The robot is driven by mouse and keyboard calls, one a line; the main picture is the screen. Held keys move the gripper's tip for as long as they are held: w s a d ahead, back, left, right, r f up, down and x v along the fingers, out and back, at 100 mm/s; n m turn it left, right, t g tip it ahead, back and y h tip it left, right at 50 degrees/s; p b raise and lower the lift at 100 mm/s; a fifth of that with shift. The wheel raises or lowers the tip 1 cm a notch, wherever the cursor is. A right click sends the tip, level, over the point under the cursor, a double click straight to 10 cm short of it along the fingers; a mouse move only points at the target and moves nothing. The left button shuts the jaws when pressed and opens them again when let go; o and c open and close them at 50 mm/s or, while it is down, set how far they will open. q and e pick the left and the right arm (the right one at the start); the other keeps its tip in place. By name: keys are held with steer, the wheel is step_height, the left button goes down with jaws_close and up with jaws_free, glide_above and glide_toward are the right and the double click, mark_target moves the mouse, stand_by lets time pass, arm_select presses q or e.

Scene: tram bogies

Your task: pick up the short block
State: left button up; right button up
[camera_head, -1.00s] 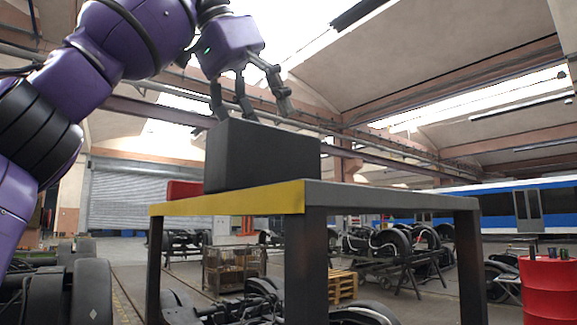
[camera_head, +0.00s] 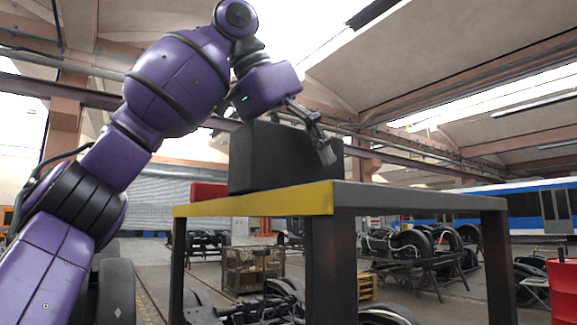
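A dark grey block (camera_head: 272,162) stands on a table (camera_head: 420,196) with a yellow corner edge. A low red block (camera_head: 208,192) shows to its left, partly hidden behind it. I cannot tell from this view which one is called short. My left gripper (camera_head: 306,124) is low at the dark block's top. One finger hangs in front of the block's upper right part; the other fingers are hidden behind the block. Whether it touches or grips the block is not clear. My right gripper is out of view.
The table top is seen nearly edge-on, so its free room is hard to judge. A red drum (camera_head: 563,290) stands at the right edge. Wheelsets (camera_head: 410,245) and a wire crate (camera_head: 252,268) stand on the floor behind. A blue and white tram (camera_head: 530,210) is farther back.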

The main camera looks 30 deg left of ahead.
arm_select(q)
steer(key=shift+d+f, duration=0.1)
steer(key=shift+c, duration=0.2)
steer(key=c, duration=2)
